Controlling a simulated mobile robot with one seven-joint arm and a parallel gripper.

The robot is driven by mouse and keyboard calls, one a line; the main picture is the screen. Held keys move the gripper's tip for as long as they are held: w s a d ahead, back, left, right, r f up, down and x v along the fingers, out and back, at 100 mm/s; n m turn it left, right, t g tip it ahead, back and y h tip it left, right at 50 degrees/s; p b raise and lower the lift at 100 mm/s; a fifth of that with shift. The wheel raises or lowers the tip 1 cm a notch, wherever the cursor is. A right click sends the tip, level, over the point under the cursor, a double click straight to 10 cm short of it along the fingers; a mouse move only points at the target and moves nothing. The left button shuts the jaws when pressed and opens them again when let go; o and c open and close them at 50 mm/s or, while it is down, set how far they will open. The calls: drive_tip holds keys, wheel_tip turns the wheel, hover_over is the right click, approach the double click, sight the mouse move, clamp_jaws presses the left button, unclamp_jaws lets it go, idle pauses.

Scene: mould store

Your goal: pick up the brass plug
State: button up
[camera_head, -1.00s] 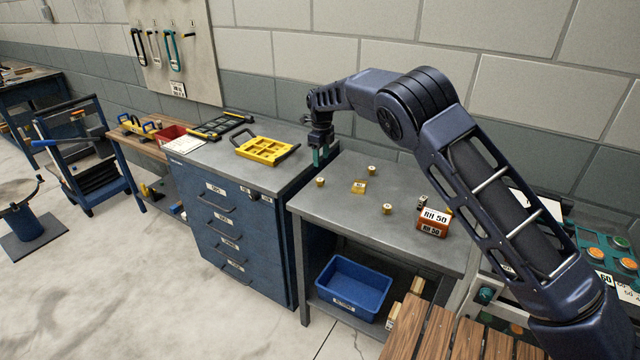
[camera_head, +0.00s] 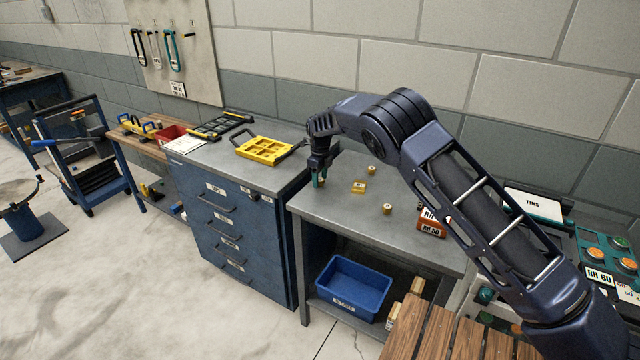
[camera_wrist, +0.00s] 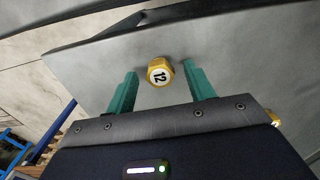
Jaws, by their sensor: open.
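A hexagonal brass plug (camera_wrist: 160,72) marked 12 stands on the grey table, close to its edge, and shows between my two green fingers in the wrist view. In the head view the same plug (camera_head: 321,184) is partly covered by my gripper (camera_head: 319,176) at the table's left end. My gripper is open, its fingers pointing down, one on each side of the plug, with a gap on both sides. Two more small brass plugs stand to the right, one at the back (camera_head: 371,170) and one nearer the front (camera_head: 387,209).
The blue drawer cabinet (camera_head: 232,228), with a yellow tray (camera_head: 264,150) on top, stands left of the table. An orange-brown block marked RH 50 (camera_head: 431,228) sits at the table's right, partly behind my arm. A blue bin (camera_head: 352,287) is below. The table's front is clear.

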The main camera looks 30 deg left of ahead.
drive_tip(key=shift+c, duration=0.2)
drive_tip(key=c, duration=1.1)
drive_tip(key=shift+o, duration=0.2)
